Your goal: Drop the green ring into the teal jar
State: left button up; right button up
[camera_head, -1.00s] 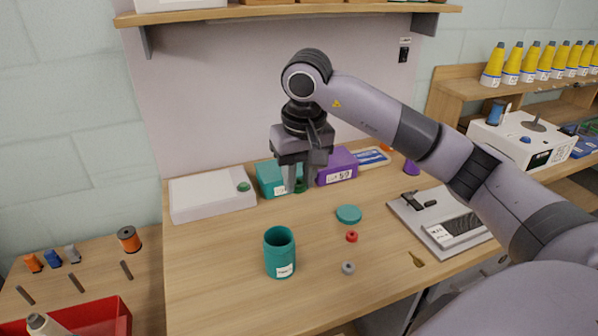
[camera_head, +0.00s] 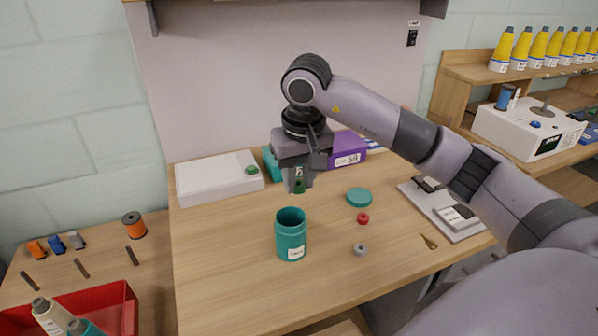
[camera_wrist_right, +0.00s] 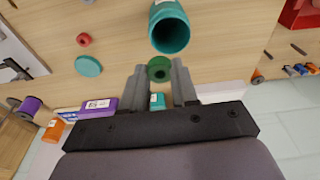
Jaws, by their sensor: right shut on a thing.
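The green ring (camera_head: 299,186) is held between the fingertips of my right gripper (camera_head: 298,188), clear of the table. In the right wrist view the green ring (camera_wrist_right: 159,69) sits between the two grey fingers. The teal jar (camera_head: 291,240) stands upright and open on the table, just below and in front of the gripper in the head view. The jar's open mouth also shows in the right wrist view (camera_wrist_right: 171,33), beyond the ring. The ring is outside the jar. My left gripper is not in view.
A teal lid (camera_head: 359,197), a red ring (camera_head: 363,218) and a grey ring (camera_head: 360,249) lie right of the jar. A white box (camera_head: 215,180), a teal box (camera_head: 271,163) and a purple box (camera_head: 347,147) stand behind. The table left of the jar is clear.

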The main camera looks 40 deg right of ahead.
aim_at(301, 188)
jog(key=shift+f, duration=0.5)
jog(key=o, duration=1.1)
jog(key=shift+r, duration=0.1)
jog(key=shift+s+a+r, duration=0.1)
jog(key=shift+s+r, duration=0.05)
jog(key=shift+r, duration=1)
jog(key=shift+s+r, duration=0.2)
jog(key=shift+r, duration=1)
jog(key=shift+s+a+r, duration=0.1)
jog(key=shift+s+r, duration=0.05)
jog(key=shift+r, duration=1)
